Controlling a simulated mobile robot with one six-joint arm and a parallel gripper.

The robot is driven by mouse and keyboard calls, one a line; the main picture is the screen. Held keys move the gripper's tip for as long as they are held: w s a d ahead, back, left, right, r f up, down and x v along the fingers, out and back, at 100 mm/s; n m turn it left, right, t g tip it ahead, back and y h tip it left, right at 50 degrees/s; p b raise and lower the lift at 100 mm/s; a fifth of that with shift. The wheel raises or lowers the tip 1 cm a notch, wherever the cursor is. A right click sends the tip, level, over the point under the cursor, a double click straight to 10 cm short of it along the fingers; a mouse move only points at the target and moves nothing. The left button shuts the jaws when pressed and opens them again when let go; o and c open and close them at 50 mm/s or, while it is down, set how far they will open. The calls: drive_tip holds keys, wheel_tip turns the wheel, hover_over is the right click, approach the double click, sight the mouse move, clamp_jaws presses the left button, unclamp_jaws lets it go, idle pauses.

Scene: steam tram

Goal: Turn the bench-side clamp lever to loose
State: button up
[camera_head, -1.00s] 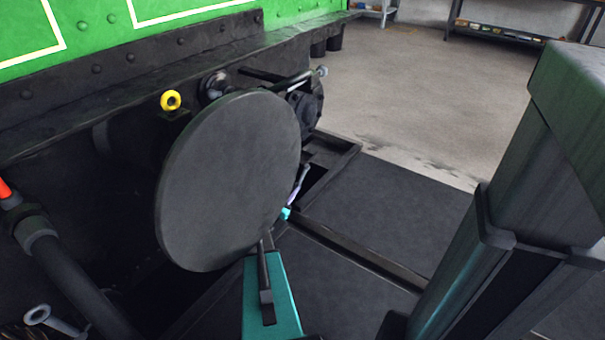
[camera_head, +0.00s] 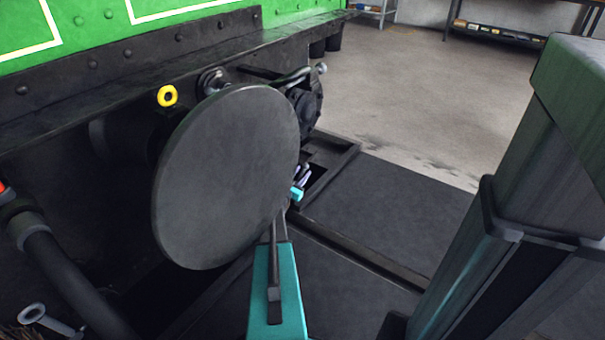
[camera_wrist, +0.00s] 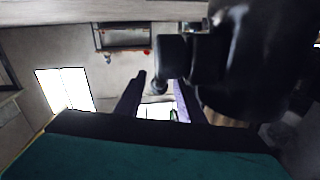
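A pale metal lever with a ball end (camera_head: 320,69) sticks out to the right above the dark round coupling behind the buffer in the head view. I take it to be the clamp lever; its setting is not readable. My gripper (camera_head: 302,173) shows low beside the right edge of the buffer disc, below the lever and apart from it. In the wrist view my gripper's two fingers (camera_wrist: 162,84) stand apart with nothing clearly held between them. A dark cylindrical fitting with a small knob (camera_wrist: 159,87) shows beyond and above them; I cannot tell its distance.
The large round buffer disc (camera_head: 228,180) hides part of my arm. A dark pit edge (camera_head: 365,265) runs below. Open floor (camera_head: 400,110) lies behind, with shelving (camera_head: 500,32) at the back.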

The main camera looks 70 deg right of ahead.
drive_tip(key=shift+s+d, duration=0.1)
drive_tip(key=shift+d, duration=0.7)
clamp_jaws()
